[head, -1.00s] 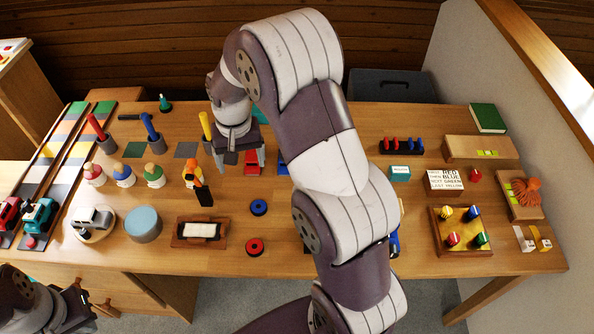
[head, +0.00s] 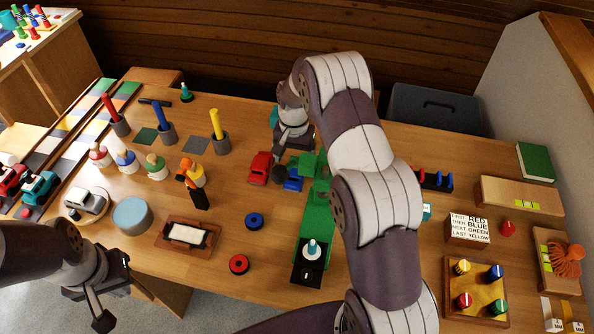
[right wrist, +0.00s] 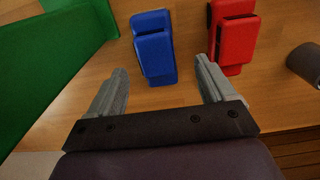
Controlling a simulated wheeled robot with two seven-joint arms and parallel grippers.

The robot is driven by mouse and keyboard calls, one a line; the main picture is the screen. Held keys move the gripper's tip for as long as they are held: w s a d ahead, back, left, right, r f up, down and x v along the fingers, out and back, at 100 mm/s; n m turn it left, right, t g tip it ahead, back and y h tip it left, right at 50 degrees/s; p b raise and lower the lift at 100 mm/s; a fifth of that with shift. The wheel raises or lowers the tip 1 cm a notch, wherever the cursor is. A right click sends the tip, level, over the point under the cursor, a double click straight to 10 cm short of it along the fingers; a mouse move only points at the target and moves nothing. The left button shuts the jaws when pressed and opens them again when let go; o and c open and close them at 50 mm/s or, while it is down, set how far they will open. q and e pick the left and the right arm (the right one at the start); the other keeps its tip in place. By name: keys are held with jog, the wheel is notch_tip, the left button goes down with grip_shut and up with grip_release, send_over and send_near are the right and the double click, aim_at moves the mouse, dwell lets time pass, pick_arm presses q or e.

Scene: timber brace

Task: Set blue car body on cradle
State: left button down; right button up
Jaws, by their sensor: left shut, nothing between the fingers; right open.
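The blue car body (head: 293,180) lies on the table beside a red car body (head: 260,168). In the right wrist view the blue body (right wrist: 153,46) lies just ahead of the fingertips, apart from them, and the red body (right wrist: 234,32) is to its right. My right gripper (right wrist: 163,76) is open and empty; in the head view it is over these bodies and partly hidden by its own arm. My left gripper (head: 110,308) is shut and empty off the table's front left. A grey car-like piece sits on a round pale stand (head: 75,213); I cannot tell whether this is the cradle.
A green board (head: 316,222) with a black end lies right of the blue body, partly behind my right arm; it also shows in the right wrist view (right wrist: 45,65). Blue (head: 254,221) and red (head: 239,264) rings lie in front. A grey cup (right wrist: 307,62) stands near the red body.

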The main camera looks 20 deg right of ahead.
aim_at(296, 167)
jog(key=f, duration=0.4)
jog(key=shift+s+d+f+p, duration=0.2)
jog(key=shift+f+p, duration=0.05)
jog(key=shift+p, duration=0.05)
jog(key=shift+a+f, duration=0.1)
jog(key=shift+f, duration=0.3)
jog(key=c, duration=1.2)
jog(key=shift+o, duration=0.2)
jog(key=shift+r, duration=0.1)
